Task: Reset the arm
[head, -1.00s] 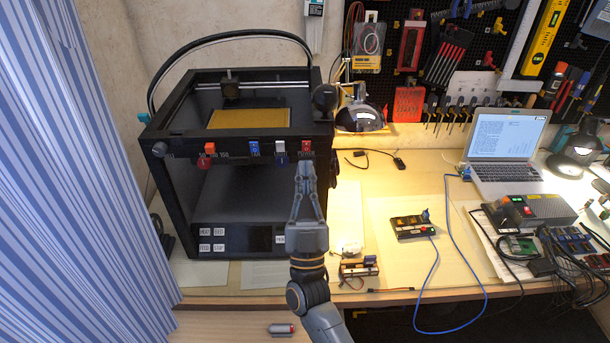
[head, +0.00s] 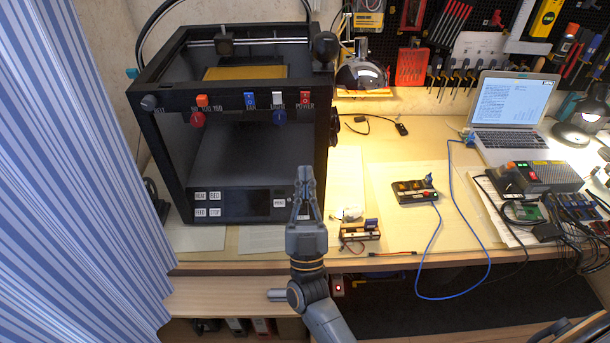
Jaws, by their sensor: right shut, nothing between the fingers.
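My right gripper (head: 304,178) points up in front of the lower right of the black 3D printer (head: 165,160). Its fingers are shut with nothing between them, and it stands below the red POWER switch (head: 305,98), apart from it. My right arm comes in from the bottom, over the table's front edge. It hides part of the printer's front panel. My left gripper is not in view.
The wooden table (head: 440,235) holds a small black switch box (head: 412,191), a battery holder (head: 345,235), a laptop (head: 507,110) and a grey power box (head: 540,177) with cables. A blue cable (head: 440,240) hangs over the front edge. A striped curtain (head: 70,180) stands at left.

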